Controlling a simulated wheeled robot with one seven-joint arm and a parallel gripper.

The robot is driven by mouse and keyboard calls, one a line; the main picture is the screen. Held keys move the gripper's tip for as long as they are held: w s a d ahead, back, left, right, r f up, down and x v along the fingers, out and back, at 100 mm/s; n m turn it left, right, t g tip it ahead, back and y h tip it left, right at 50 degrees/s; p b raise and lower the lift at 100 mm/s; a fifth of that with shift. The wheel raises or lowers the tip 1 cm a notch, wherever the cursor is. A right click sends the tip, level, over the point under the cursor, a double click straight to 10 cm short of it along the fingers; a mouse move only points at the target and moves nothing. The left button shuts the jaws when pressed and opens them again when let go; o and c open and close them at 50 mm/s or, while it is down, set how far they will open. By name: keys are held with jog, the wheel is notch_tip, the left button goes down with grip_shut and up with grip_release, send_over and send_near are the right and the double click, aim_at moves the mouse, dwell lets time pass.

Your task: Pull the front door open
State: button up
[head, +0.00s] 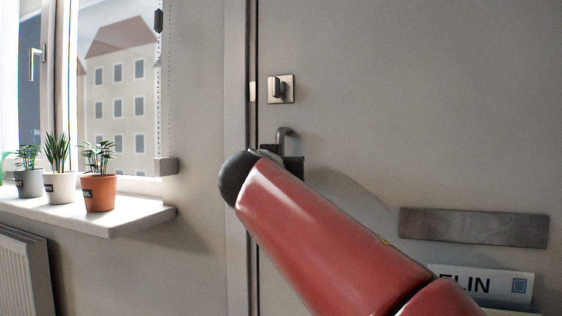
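The front door (370,90) is a flat grey-beige panel filling the right half of the head view. It looks closed against its frame (250,60). A metal thumb-turn lock (282,89) sits near its left edge. Below it is the dark door handle (285,137), partly covered by my red arm. My arm reaches up from the lower right, and its dark rounded end is beside the handle. My gripper is hidden behind the arm, so its fingers and any contact with the handle cannot be seen.
A metal letter plate (473,227) is on the door at right, with a white lettered box (485,284) below it. At left, a windowsill (110,220) holds potted plants, including an orange pot (99,194). A radiator (22,270) stands below.

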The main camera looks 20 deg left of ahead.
jog(key=shift+w, duration=0.55)
jog(key=shift+c, duration=0.2)
grip_shut()
jog(key=shift+s, duration=0.1)
